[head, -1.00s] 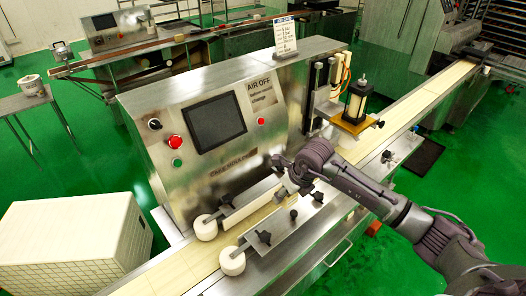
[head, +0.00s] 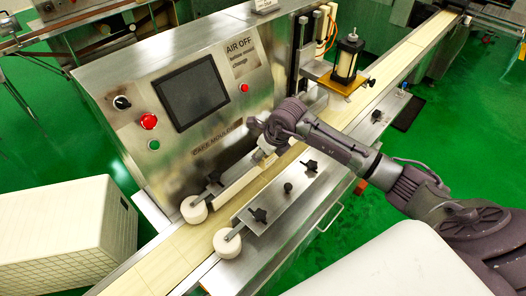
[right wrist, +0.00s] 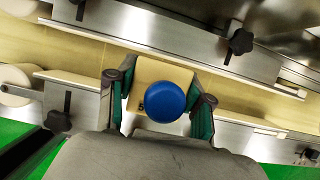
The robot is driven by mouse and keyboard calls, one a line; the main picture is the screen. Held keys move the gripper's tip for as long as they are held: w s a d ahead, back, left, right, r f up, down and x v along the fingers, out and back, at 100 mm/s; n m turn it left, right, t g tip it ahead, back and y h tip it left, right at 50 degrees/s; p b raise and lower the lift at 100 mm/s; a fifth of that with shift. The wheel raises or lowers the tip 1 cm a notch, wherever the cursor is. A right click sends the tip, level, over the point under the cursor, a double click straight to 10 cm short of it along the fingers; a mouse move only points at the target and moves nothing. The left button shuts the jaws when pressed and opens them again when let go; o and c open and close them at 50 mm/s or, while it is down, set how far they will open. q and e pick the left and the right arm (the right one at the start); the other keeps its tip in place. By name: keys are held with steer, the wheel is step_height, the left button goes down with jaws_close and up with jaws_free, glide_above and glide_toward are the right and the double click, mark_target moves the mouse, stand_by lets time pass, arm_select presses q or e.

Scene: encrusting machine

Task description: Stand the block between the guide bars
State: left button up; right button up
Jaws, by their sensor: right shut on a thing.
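The block (right wrist: 153,80) shows in the right wrist view as a cream piece with a round blue knob (right wrist: 164,101) on top. My right gripper (right wrist: 163,97) is shut on it, one finger on each side. In that view the block overlaps the belt and the line of the front guide bar (right wrist: 75,97); its height above the belt is unclear. The back guide bar (right wrist: 150,28) runs above it. In the head view my right gripper (head: 262,150) hangs over the belt near the far ends of the front bar (head: 285,195) and back bar (head: 235,182), mostly hiding the block.
White rollers (head: 227,243) (head: 194,209) sit at the bars' near ends. The belt (head: 170,262) is bare there. Black clamp knobs (head: 259,215) stick up from the bars. The control cabinet (head: 180,110) stands behind, and a black cylinder unit (head: 347,58) stands farther along.

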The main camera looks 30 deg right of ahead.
mark_target(260, 181)
steer(key=shift+s+f+b, duration=0.15)
steer(key=shift+f+b, duration=0.3)
steer(key=shift+f, duration=0.4)
steer(key=shift+f+b, duration=0.45)
steer(key=shift+f, duration=0.4)
step_height(260, 181, down, 8)
steer(key=b, duration=0.7)
steer(key=shift+f, duration=0.2)
steer(key=o, duration=1.3)
